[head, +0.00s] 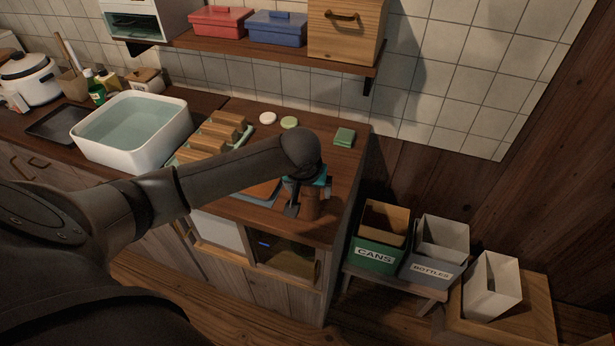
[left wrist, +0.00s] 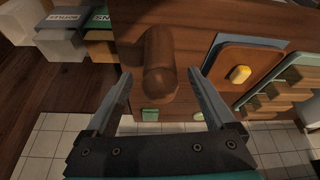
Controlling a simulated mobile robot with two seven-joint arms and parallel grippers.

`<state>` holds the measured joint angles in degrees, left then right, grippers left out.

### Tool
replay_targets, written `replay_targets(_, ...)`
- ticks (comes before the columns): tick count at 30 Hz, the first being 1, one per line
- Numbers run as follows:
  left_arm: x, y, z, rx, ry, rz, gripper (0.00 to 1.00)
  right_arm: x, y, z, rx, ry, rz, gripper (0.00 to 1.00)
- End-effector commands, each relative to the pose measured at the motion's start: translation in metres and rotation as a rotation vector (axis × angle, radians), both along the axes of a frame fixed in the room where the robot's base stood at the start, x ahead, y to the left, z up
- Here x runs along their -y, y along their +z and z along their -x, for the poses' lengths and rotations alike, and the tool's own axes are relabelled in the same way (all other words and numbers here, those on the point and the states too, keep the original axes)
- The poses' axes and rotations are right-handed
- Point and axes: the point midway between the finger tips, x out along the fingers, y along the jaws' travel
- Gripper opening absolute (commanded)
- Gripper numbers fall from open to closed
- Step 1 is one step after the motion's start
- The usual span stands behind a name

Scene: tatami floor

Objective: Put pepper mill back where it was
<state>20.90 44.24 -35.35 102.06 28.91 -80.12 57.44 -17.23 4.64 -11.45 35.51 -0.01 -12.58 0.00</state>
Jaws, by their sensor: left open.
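The pepper mill (head: 311,206) is a brown wooden cylinder that appears to stand upright at the right end of the wooden counter, near its front edge. In the left wrist view the mill (left wrist: 160,62) shows its rounded top, centred between the fingers. My left gripper (head: 298,208) is open at the mill, with one dark finger showing beside it in the head view. In the left wrist view the gripper (left wrist: 161,74) has a finger on each side of the mill, with gaps visible. The wrist partly hides the mill's top in the head view. My right gripper is out of view.
A board (head: 262,191) with a yellow item (left wrist: 240,74) lies left of the mill. A wooden rack (head: 215,133), white basin (head: 132,130) and green block (head: 344,137) share the counter. Bins, including the cans bin (head: 376,238), stand right. A shelf (head: 270,53) hangs above.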

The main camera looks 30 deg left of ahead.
Motion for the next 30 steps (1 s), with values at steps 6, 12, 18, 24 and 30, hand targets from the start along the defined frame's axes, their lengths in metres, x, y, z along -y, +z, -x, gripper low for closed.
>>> replay_targets(6,0.005,0.034,0.013,0.000,0.000,0.001,0.89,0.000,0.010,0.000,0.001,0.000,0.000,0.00)
replay_targets(12,0.007,0.047,0.018,0.001,0.001,0.001,0.89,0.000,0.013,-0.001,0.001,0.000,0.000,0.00)
replay_targets(18,0.007,0.048,0.019,-0.001,0.002,0.001,0.89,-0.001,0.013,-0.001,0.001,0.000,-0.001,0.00)
replay_targets(24,0.007,0.048,0.019,0.000,0.001,0.000,0.89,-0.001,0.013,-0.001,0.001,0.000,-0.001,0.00)
replay_targets(30,0.010,0.046,0.020,-0.002,-0.006,0.003,0.89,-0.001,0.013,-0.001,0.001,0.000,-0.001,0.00)
